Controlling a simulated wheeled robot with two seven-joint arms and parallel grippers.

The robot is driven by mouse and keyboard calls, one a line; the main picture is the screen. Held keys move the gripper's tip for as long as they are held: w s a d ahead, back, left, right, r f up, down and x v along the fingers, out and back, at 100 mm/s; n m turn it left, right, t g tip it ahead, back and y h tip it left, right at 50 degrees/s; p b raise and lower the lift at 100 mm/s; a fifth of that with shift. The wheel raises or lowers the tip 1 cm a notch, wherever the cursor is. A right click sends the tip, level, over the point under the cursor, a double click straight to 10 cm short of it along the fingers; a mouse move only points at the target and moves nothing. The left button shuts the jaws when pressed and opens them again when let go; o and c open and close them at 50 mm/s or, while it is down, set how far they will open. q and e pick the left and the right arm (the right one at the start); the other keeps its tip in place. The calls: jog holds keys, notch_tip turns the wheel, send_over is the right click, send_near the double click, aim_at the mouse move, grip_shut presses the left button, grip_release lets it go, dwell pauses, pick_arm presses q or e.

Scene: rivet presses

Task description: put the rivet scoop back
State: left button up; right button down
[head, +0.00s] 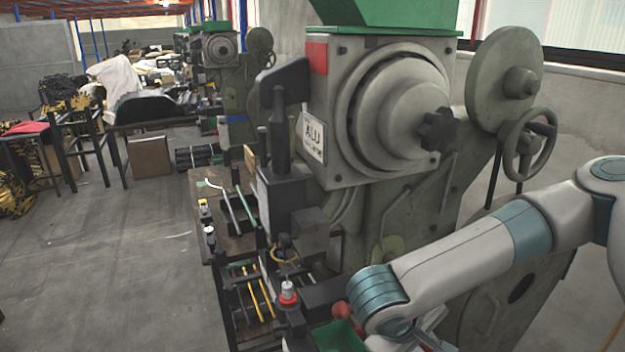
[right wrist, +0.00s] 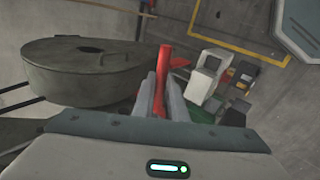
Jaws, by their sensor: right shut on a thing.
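In the right wrist view my right gripper (right wrist: 160,92) is shut on a red handle, which I take to be the rivet scoop (right wrist: 165,62). The handle stands up between the two grey fingers; its lower part is hidden behind the wrist housing. In the head view my right arm comes in from the right and bends down at the bottom edge, and its fingers are not clearly visible. My left gripper is not in view.
A green tray (head: 338,338) and a red knob (head: 341,309) lie just left of my right wrist. A red-collared post (head: 288,293) stands on the press front. A round grey drum (right wrist: 85,70) is left of the fingers. Open floor (head: 110,260) lies left.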

jog(key=shift+s+d+r+m+g, duration=0.1)
jog(key=shift+s+r+m+g, duration=0.15)
jog(key=shift+r+m, duration=0.3)
jog(key=s+r+m+g, duration=0.1)
jog(key=m, duration=0.1)
jog(key=s+r+m+g, duration=0.1)
jog(key=r+m+g, duration=0.1)
jog(key=shift+s+m+h, duration=0.25)
jog(key=shift+m+h, duration=0.1)
jog(key=shift+h, duration=0.05)
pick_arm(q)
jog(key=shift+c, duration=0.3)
